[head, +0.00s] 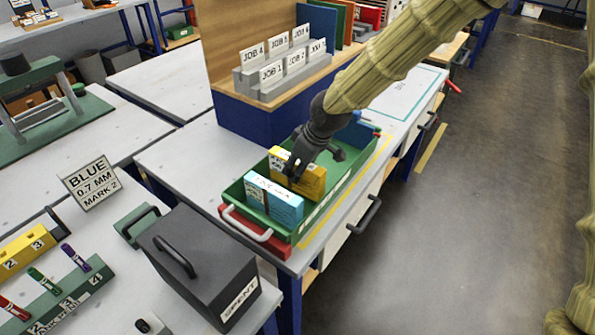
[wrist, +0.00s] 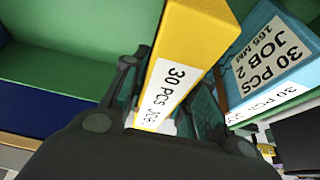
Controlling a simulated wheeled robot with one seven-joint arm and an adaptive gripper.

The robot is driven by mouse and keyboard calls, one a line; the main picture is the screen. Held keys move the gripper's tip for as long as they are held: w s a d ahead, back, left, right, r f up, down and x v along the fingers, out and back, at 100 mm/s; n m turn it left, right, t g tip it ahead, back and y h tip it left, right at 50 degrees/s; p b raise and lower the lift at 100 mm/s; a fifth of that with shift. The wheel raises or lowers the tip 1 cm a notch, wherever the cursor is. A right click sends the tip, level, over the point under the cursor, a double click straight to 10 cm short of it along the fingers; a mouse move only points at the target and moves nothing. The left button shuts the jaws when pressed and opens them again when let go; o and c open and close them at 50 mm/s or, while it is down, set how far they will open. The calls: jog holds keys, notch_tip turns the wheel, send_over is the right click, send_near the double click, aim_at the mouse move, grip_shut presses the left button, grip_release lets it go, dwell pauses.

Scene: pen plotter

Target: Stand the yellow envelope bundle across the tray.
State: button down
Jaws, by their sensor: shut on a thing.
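The yellow envelope bundle (head: 311,183) is upright within the green tray (head: 305,229), crosswise to its long side. I cannot tell whether its bottom touches the tray floor. My gripper (head: 294,176) reaches down from above and is shut on the bundle. In the wrist view the bundle (wrist: 188,62) shows a "30 PCS" label, partly covered, between the dark fingers (wrist: 165,98). A light-blue bundle (head: 274,203) stands in the near end of the tray, apart from the yellow one. It also shows in the wrist view (wrist: 268,55), marked "JOB 2".
A dark grey lidded box (head: 205,265) stands in front of the tray. Behind the tray is a wooden-backed rack (head: 280,82) with job cards. A blue item (head: 358,134) is at the tray's far end, partly hidden by my arm. The floor at right is clear.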

jog(key=shift+w+f, duration=0.1)
jog(key=shift+f, duration=0.7)
jog(key=c, duration=1.1)
grip_release()
jog(key=shift+f, duration=0.1)
jog(key=v, duration=1.2)
jog(key=shift+r, duration=0.2)
